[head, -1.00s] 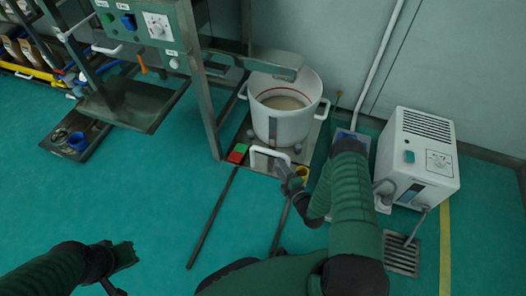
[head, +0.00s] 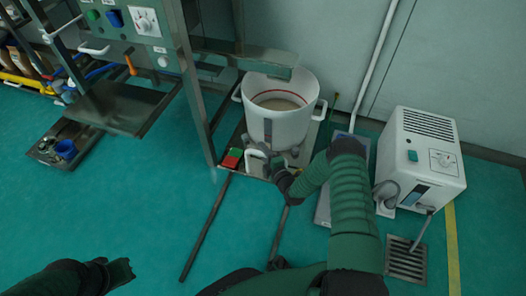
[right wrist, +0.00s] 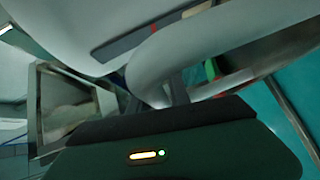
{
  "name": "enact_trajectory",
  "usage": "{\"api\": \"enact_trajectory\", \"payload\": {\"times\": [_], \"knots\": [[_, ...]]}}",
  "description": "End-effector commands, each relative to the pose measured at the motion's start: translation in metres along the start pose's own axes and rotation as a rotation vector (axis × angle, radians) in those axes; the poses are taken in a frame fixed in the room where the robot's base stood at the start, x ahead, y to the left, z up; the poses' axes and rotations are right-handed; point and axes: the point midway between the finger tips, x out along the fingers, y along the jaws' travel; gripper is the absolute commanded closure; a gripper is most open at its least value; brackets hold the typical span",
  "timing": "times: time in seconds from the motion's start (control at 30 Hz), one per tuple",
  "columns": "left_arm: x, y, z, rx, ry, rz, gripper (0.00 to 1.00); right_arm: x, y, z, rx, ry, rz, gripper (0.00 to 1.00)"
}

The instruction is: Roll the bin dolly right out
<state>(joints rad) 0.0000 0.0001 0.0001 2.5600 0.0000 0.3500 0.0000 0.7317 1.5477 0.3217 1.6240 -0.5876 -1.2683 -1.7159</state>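The bin dolly carries a white round bin (head: 291,128) with two side handles and pale material inside. It stands between two floor rails below the sieve frame. A white looped pull handle (head: 249,163) shows at its front. My right gripper (head: 280,176) is at the right end of this handle. In the right wrist view a thick pale curved bar (right wrist: 160,65) passes close above the gripper housing. The fingertips are hidden there, so I cannot tell whether they grip it. My left gripper (head: 121,273) is low at the left, away from the dolly; its opening is unclear.
A red and green pedal (head: 231,158) lies left of the handle. The steel sieve frame (head: 196,110) stands left. A white machine (head: 420,155) and a floor drain (head: 405,260) are right. Teal floor in front of the dolly is open, with two dark rails (head: 205,228).

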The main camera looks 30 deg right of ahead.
Motion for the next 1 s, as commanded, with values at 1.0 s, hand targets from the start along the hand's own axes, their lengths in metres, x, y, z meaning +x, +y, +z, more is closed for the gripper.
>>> {"api": "enact_trajectory", "payload": {"times": [1.0], "knots": [[0.0003, 0.0, 0.0001, 0.0, 0.0, 0.0, 1.0, -0.001, -0.0034, -0.0005, 0.002, 0.001, -0.007, 1.0]]}}
